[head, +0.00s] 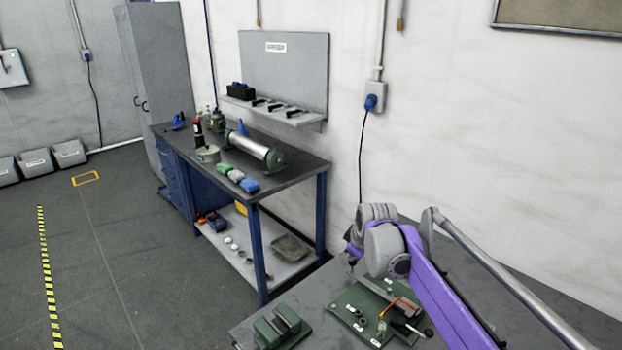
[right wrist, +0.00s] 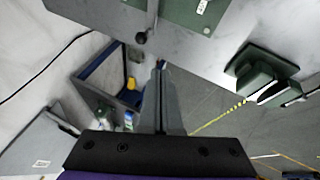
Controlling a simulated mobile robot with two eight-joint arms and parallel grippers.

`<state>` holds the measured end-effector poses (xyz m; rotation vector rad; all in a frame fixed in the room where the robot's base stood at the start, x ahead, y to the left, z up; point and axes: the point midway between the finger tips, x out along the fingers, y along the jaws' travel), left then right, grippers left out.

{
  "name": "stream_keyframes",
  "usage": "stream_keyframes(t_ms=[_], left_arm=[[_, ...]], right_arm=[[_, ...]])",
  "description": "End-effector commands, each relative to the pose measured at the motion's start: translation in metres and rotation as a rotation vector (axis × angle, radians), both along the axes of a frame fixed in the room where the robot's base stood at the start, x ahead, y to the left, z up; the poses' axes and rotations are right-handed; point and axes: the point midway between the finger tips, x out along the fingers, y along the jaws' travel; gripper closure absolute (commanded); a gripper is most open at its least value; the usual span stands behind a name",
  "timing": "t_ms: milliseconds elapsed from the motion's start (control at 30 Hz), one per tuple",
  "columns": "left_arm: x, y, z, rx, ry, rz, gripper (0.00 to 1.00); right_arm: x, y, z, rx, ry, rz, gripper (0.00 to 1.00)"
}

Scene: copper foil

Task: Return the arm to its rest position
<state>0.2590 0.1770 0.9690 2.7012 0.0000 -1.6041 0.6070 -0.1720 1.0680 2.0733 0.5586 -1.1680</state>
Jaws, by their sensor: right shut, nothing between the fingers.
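My right arm (head: 440,285), purple with grey joints, comes in from the lower right over the near grey table (head: 330,285). Its gripper is mostly hidden behind the grey wrist joint in the head view. In the right wrist view the fingers of my right gripper (right wrist: 160,68) lie together, shut, with nothing between them. They are apart from the green mat (right wrist: 180,12) and the green vise (right wrist: 262,78). My left gripper is in neither view.
The green mat (head: 347,297) holds small tools and parts on the near table, with the green vise (head: 283,325) to its left. A dark workbench (head: 298,172) with a metal cylinder (head: 248,145) stands against the wall. The floor (head: 120,240) at left is open.

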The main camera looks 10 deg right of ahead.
Motion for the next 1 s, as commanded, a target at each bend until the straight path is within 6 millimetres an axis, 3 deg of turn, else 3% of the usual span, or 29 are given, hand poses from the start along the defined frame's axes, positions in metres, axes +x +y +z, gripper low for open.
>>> stream_keyframes(t_ms=[167, 367, 600, 700, 833, 1000], left_arm=[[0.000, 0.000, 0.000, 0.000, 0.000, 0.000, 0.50], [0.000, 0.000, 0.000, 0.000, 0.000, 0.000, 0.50], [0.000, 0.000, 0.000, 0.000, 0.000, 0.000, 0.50], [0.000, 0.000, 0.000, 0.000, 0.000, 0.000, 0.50], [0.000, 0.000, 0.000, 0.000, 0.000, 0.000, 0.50], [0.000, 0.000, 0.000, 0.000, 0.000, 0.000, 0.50]], right_arm=[[-0.053, 0.000, 0.006, 0.053, 0.009, -0.102, 1.00], [-0.150, -0.001, -0.003, 0.157, 0.022, -0.301, 1.00], [-0.264, -0.002, -0.044, 0.278, 0.036, -0.538, 1.00], [-0.302, -0.003, -0.066, 0.320, 0.039, -0.622, 1.00], [-0.333, -0.004, -0.088, 0.358, 0.042, -0.699, 1.00], [-0.349, -0.004, -0.100, 0.379, 0.043, -0.739, 1.00]])
